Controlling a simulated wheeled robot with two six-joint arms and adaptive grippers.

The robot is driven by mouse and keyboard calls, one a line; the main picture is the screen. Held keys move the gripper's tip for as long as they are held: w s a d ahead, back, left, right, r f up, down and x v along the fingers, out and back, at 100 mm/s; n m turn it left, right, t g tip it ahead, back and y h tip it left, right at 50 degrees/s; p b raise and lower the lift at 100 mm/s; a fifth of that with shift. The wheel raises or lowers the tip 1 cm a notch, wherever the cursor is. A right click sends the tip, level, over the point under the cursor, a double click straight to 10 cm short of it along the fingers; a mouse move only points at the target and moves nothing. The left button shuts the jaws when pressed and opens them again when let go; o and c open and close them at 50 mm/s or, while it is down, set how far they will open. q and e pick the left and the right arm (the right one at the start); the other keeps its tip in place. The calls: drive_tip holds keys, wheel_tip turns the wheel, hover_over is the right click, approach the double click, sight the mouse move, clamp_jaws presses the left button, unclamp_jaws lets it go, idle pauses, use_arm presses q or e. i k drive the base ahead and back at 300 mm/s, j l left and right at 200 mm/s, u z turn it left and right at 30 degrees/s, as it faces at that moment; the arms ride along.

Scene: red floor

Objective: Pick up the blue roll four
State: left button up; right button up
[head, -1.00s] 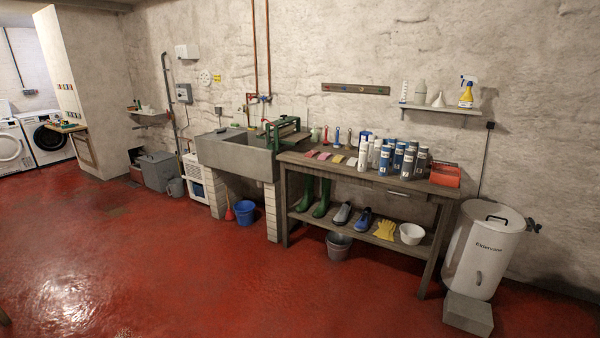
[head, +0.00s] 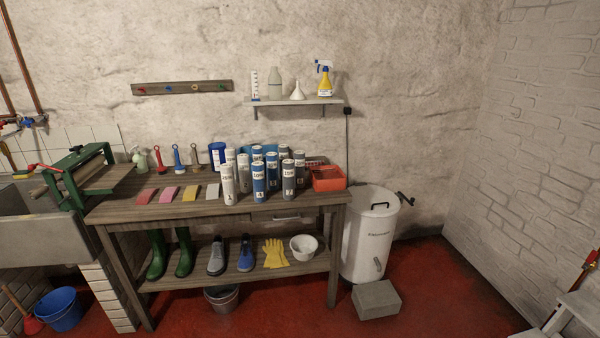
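Several upright rolls in white, blue and grey stand grouped on the wooden workbench (head: 130,209). The front blue roll (head: 259,184) has a small label that seems to read 4. It stands between a front white roll (head: 228,186) and a front grey roll (head: 288,182). More blue rolls stand behind it, partly hidden, and their numbers are too small to read. Neither of my grippers is in view.
A red bin (head: 328,179) stands right of the rolls, and coloured cards lie to their left. A green wringer (head: 75,175) is at the bench's left end. A white boiler (head: 368,240) and a grey block (head: 376,299) stand right of the bench.

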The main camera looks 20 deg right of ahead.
sight(258, 167)
drive_tip(key=i+j+z, duration=0.55)
drive_tip(key=z, duration=0.2)
drive_tip(key=i+j+z, duration=0.15)
drive_tip(key=j+z, duration=0.2)
drive_tip(key=i+j+z, duration=0.15)
drive_tip(key=j+z, duration=0.6)
drive_tip(key=j, duration=0.2)
drive_tip(key=i, duration=0.05)
